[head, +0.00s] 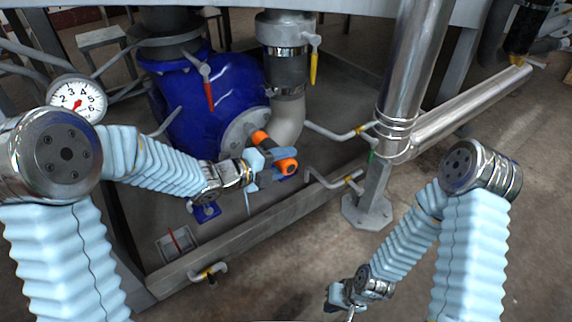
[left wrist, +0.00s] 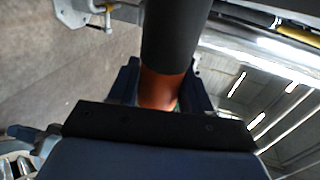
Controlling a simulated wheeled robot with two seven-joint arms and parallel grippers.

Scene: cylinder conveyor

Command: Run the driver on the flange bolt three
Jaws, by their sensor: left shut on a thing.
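My left gripper (head: 268,165) is shut on an orange and black driver (head: 260,137). The driver lies across the jaws, one orange end toward the flange and the other, with a dark centre, to the lower right. In the left wrist view the driver's dark body (left wrist: 175,40) runs up from an orange part between the fingers. The grey round flange (head: 237,131) sits on the front of the blue pump. The driver's far end overlaps the flange's edge; contact cannot be told. Single bolts are too small to make out. My right gripper (head: 341,300) hangs low at the bottom, its jaws unclear.
The blue pump housing (head: 190,95) stands behind the flange, with a red-handled valve (head: 208,88) above. A grey elbow pipe (head: 289,121) is right of the flange. A steel column (head: 400,90) and a low frame beam (head: 250,235) bound the area. A gauge (head: 77,100) is at left.

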